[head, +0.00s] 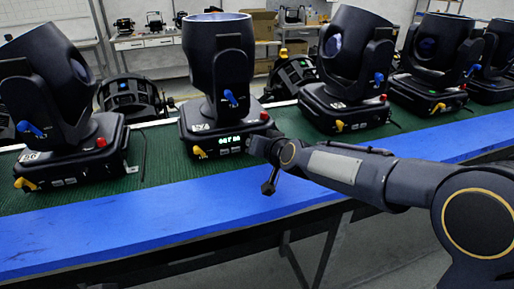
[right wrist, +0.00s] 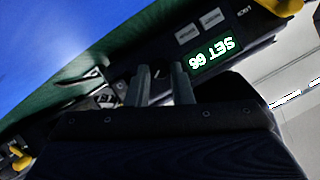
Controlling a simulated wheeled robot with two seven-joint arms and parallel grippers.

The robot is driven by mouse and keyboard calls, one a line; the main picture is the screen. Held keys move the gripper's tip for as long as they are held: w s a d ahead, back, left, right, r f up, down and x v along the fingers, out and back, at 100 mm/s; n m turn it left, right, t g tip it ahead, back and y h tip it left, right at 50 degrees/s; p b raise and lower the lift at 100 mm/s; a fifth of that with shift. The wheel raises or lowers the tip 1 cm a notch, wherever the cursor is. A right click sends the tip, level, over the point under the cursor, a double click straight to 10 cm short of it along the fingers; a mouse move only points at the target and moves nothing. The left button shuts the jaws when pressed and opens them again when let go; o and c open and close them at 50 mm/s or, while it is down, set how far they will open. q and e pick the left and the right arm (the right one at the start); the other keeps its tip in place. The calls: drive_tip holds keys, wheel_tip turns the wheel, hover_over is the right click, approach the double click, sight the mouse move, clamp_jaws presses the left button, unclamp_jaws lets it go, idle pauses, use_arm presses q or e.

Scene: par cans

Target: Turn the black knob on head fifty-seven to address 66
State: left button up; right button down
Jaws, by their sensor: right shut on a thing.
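Head fifty-seven (head: 217,60) is a black moving head on a base in the middle of the head view, with a label reading 57. Its lit green display (head: 230,140) is on the front of the base. My right gripper (head: 262,150) is at the right end of that front panel. In the right wrist view its fingers (right wrist: 159,78) are close together at the panel beside the display, shut on the black knob, which is mostly hidden between them. My left gripper is not in view.
Head 56 (head: 60,95) stands to the left, and another moving head (head: 345,70) to the right, with more beyond it. They stand on a green mat (head: 155,160) behind a blue table edge (head: 120,230). Yellow and red levers and knobs stick out from the bases.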

drive_tip(key=c, duration=1.3)
unclamp_jaws()
drive_tip(key=shift+s, duration=0.1)
drive_tip(key=p+v, duration=0.1)
drive_tip(key=v, duration=0.6)
drive_tip(key=shift+s+d+r+p, duration=0.2)
drive_tip(key=shift+s+p, duration=0.05)
drive_tip(key=shift+p, duration=0.05)
drive_tip(key=shift+m+g, duration=0.3)
drive_tip(key=shift+g, duration=0.4)
drive_tip(key=s+d, duration=0.2)
drive_tip(key=d, duration=0.1)
drive_tip(key=s+d+p, duration=0.1)
drive_tip(key=s+d, duration=0.2)
drive_tip(key=shift+s+d+r, duration=0.15)
drive_tip(key=shift+s+d, duration=0.05)
drive_tip(key=shift+d, duration=0.1)
drive_tip(key=s+d+f+g+p, duration=0.1)
drive_tip(key=s+d+f, duration=0.1)
drive_tip(key=s, duration=0.6)
drive_tip(key=s+d+f+g+h+p, duration=0.1)
drive_tip(key=s+d, duration=0.3)
drive_tip(key=s, duration=0.5)
drive_tip(key=s+d+f+g+h+p, duration=0.1)
drive_tip(key=s+d+f+g, duration=0.2)
drive_tip(key=s, duration=0.6)
drive_tip(key=shift+d+f+m, duration=0.4)
drive_tip(key=shift+d+f, duration=0.05)
drive_tip(key=shift+d, duration=0.1)
